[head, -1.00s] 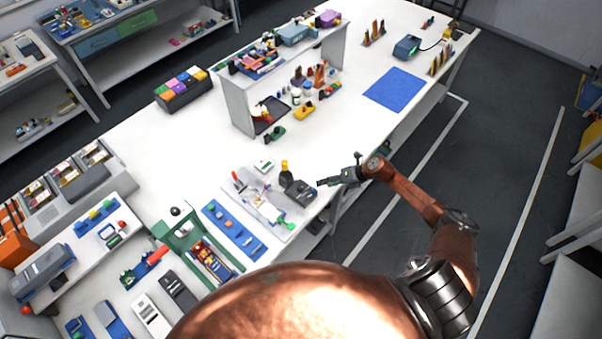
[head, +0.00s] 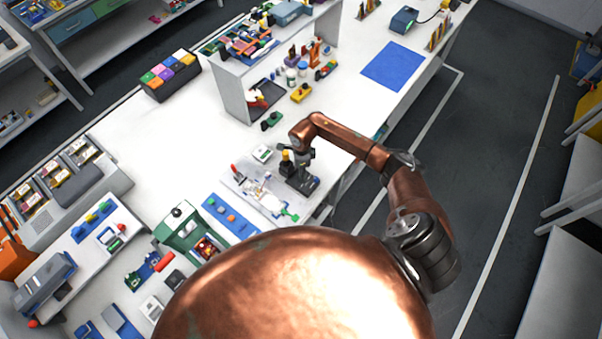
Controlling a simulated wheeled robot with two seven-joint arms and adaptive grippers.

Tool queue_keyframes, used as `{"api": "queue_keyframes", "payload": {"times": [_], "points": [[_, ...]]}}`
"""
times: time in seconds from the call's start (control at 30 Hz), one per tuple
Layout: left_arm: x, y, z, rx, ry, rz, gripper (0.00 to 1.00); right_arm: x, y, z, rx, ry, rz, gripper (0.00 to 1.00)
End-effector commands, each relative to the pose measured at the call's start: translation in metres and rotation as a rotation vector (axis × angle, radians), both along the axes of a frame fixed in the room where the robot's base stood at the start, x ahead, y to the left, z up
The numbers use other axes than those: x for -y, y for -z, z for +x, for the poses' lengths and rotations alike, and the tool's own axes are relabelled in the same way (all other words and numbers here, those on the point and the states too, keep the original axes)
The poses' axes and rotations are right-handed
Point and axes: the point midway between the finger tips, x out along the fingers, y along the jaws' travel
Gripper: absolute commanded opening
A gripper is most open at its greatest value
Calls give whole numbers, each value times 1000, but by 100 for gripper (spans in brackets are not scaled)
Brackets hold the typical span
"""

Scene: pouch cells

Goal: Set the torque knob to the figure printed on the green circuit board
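My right gripper (head: 299,157) points down at the work mat's far right corner, close above a dark grey device (head: 303,181) and beside a small yellow-and-black upright item (head: 286,162). The torque knob cannot be made out; it may be on one of these two. Whether the fingers touch anything, or are open or shut, is too small to tell. A small green piece (head: 290,215) lies at the mat's near right edge; I cannot tell if it is the circuit board, and no figure is readable. My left gripper is not in view.
The pale work mat (head: 236,184) holds several small parts. A blue strip (head: 231,216) and a green fixture (head: 180,227) lie to its left. A shelf unit (head: 236,96) stands behind. The white table (head: 170,140) is clear at left centre.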

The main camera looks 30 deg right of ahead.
Motion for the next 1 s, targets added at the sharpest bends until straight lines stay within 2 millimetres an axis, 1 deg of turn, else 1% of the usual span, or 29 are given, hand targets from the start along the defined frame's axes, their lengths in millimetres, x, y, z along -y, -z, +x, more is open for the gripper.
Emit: {"api": "queue_keyframes", "payload": {"times": [0.1,0.2,0.3,0.53,1.0], "points": [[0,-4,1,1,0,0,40,-1,16,-1,-2,2,2,39],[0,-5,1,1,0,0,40,-1,24,0,-1,1,2,39],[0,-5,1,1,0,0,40,-1,27,0,0,-1,1,39],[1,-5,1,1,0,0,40,-2,28,1,0,-3,1,39],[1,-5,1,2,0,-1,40,-3,28,1,0,-3,1,7]]}}
